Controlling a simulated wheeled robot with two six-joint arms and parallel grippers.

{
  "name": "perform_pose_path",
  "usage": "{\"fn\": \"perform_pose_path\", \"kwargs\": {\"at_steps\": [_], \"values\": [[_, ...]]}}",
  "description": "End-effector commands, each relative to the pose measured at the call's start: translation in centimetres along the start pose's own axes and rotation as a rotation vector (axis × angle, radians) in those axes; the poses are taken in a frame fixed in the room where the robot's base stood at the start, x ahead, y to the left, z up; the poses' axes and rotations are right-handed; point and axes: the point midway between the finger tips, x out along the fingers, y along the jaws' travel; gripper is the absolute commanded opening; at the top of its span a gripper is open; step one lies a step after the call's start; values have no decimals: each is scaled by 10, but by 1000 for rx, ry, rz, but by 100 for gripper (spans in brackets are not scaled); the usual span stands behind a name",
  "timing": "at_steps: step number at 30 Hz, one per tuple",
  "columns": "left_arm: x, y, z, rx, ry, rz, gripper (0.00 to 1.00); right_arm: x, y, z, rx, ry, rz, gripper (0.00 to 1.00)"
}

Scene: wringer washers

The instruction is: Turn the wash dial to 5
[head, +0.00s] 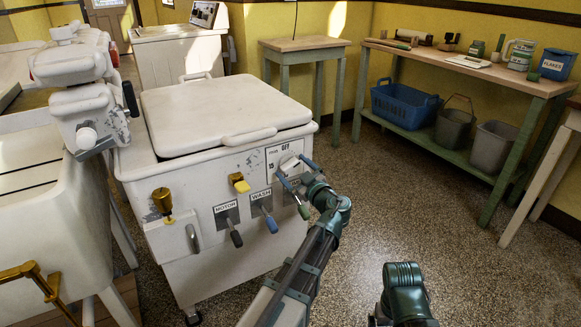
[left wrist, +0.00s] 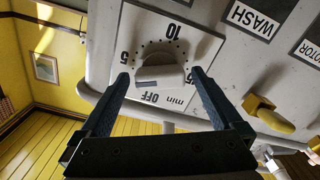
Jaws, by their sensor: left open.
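The wash dial (head: 289,163) is a white round knob on a white plate on the washer's front panel. In the left wrist view the dial (left wrist: 162,70) is seen close and turned over, with OFF, 5, 10, 15 and min printed around it. A dark line shows on the knob's raised grip, on the side towards OFF; the exact setting is hard to tell. My left gripper (head: 291,171) is open at the dial. In the left wrist view its fingers (left wrist: 160,76) stand on either side of the knob, with gaps visible. My right gripper is out of view.
The washer's closed lid (head: 220,110) is above the panel. The blue-handled WASH lever (head: 267,218), dark MOTOR lever (head: 233,232) and yellow knob (head: 240,184) stick out nearby. The wringer (head: 75,85) is at left. A workbench (head: 460,70) stands at right, with open floor between.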

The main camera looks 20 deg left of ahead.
Motion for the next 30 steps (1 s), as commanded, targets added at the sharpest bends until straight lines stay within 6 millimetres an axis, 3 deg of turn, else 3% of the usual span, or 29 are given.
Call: {"fn": "perform_pose_path", "kwargs": {"at_steps": [6, 16, 27, 30], "values": [[16, 0, 0, 0, 0, 0, 100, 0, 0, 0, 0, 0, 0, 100], [17, 0, 0, 0, 0, 0, 98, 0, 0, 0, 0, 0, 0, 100], [17, 0, 0, 0, 0, 0, 32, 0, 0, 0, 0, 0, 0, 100], [17, 0, 0, 1, 0, -1, 19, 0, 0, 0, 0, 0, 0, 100]]}}
